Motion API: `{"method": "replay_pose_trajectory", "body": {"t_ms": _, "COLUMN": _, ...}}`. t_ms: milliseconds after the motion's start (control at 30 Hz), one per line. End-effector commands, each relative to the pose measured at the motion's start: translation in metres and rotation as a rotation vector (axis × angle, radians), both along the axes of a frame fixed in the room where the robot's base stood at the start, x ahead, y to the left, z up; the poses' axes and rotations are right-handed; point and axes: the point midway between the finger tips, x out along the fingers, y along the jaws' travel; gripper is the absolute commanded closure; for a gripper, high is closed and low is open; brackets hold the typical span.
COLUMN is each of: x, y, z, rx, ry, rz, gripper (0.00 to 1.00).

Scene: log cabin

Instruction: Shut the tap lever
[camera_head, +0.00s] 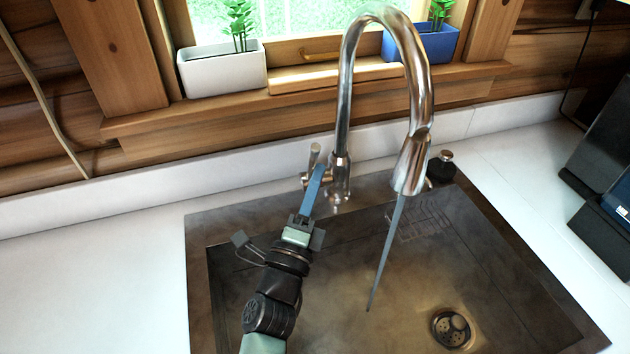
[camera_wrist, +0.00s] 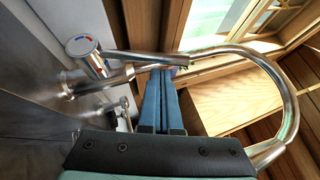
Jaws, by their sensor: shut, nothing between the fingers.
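The chrome tap (camera_head: 345,100) stands behind the sink, with its tall spout arching forward. A thin grey stream of water (camera_head: 386,250) runs from the spout into the basin. The short tap lever (camera_head: 314,154) points up at the left of the tap base. My gripper (camera_head: 319,170) is shut and empty, its blue fingertips right by the lever and the tap base. I cannot tell whether they touch. In the wrist view the fingers (camera_wrist: 160,72) end close to the tap's metal tubes, and a round cap with a red and blue mark (camera_wrist: 81,45) shows to their left.
The dark metal sink (camera_head: 225,222) has a round drain (camera_head: 452,327) at lower right. A white planter (camera_head: 222,70) and a blue planter (camera_head: 440,43) stand on the window sill. A small dark bottle (camera_head: 441,167) stands right of the tap. The left counter (camera_head: 90,270) is clear.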

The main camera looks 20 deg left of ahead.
Motion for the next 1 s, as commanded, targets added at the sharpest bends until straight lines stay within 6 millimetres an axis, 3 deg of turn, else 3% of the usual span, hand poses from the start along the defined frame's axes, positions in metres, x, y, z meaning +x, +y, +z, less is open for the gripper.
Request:
{"method": "replay_pose_trajectory", "body": {"t_ms": 567, "x": 0.003, "y": 0.002, "z": 0.005, "rx": -0.004, "ry": 0.006, "rz": 0.000, "gripper": 1.00}}
{"method": "replay_pose_trajectory", "body": {"t_ms": 1000, "x": 0.014, "y": 0.010, "z": 0.020, "rx": -0.087, "ry": 0.131, "rz": -0.003, "gripper": 1.00}}
